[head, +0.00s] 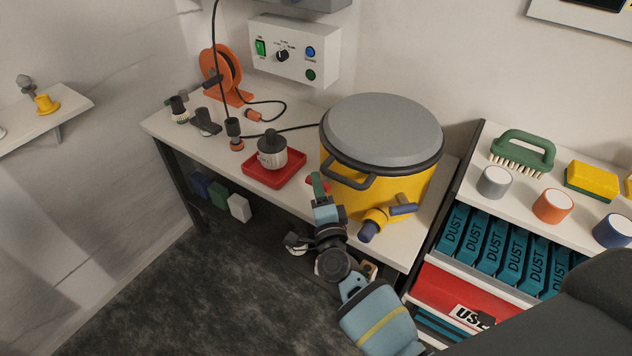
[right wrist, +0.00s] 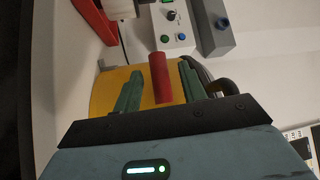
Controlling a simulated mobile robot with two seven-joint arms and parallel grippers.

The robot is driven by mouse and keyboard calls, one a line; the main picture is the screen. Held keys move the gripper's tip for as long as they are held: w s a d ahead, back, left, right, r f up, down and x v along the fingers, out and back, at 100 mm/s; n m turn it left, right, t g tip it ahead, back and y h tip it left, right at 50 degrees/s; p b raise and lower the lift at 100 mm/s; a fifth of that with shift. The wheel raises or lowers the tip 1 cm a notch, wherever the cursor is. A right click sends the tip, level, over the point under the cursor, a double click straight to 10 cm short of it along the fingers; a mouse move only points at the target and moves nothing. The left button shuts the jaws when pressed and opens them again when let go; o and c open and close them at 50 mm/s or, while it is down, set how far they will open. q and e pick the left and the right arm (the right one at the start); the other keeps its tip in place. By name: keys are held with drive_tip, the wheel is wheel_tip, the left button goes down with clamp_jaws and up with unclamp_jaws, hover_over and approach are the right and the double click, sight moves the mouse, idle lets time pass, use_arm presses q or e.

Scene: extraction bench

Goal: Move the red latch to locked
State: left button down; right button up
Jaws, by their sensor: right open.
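The red latch (right wrist: 160,78) is a short red bar on the side of the yellow drum (right wrist: 108,92). In the right wrist view it stands between the two green fingers of my right gripper (right wrist: 158,90), with a gap to each finger. In the head view, the yellow drum (head: 345,195) has a grey lid and stands on the bench. My right gripper (head: 318,184) is open at the drum's left front side, where only a small part of the red latch (head: 309,183) shows. My left gripper is not in view.
A red tray (head: 262,179) with a metal pot (head: 272,156) stands left of the drum. A blue-tipped yellow spout (head: 375,219) juts from the drum's front, beside my right arm. A black handle (head: 349,175) is above the gripper. A cable reel (head: 222,72) and control box (head: 295,52) are behind.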

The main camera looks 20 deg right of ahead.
drive_tip(key=shift+w+d+r, duration=0.1)
drive_tip(key=shift+w, duration=0.95)
